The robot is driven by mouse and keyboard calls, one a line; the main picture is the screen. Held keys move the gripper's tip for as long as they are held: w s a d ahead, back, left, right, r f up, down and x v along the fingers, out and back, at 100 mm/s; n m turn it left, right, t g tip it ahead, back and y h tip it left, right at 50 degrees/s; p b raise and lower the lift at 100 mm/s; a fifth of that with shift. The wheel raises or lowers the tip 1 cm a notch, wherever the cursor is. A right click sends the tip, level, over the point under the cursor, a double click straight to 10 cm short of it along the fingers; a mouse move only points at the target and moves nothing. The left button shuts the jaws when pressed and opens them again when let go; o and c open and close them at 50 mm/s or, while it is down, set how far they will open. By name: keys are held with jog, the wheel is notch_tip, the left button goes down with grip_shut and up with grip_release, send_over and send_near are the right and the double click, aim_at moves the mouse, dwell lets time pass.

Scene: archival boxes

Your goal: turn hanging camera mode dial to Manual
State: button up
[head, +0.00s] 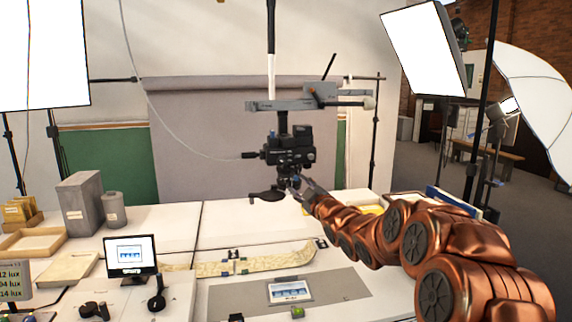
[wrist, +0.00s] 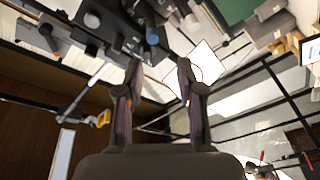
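The black hanging camera (head: 288,152) is held under a grey overhead bracket above the table. Blue round parts show on it, but I cannot tell which part is the mode dial or read its setting. My gripper (head: 297,188) is just below the camera, at its right side. In the wrist view my gripper (wrist: 158,72) has its two fingers apart with nothing between them. The camera body (wrist: 120,25) fills the top left there, and a blue knob (wrist: 151,37) sits just beyond the fingertips, apparently apart from them.
The grey bracket (head: 285,104) hangs on a pole above the camera. A cable runs to the camera's left. The white table (head: 160,222) below carries a long map strip (head: 255,262), a tablet (head: 289,291), a monitor (head: 130,254) and grey boxes. Softboxes stand left and right.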

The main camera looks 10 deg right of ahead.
aim_at(284, 164)
jog(key=w+r+p, duration=0.1)
jog(key=w, duration=0.1)
jog(key=w+a+r+n+y+p, duration=0.1)
jog(key=w, duration=0.1)
jog(key=w+a+r+t+y+p, duration=0.1)
jog(key=w+r, duration=0.1)
jog(key=w, duration=0.1)
jog(key=shift+a+n, duration=0.1)
jog(key=shift+n, duration=0.3)
jog(key=shift+w+a+r+p, duration=0.1)
jog(key=shift+w+p, duration=0.1)
jog(key=shift+w, duration=0.15)
jog(key=shift+w+a+p, duration=0.1)
jog(key=shift+w+p, duration=0.05)
jog(key=shift+w, duration=0.15)
grip_shut()
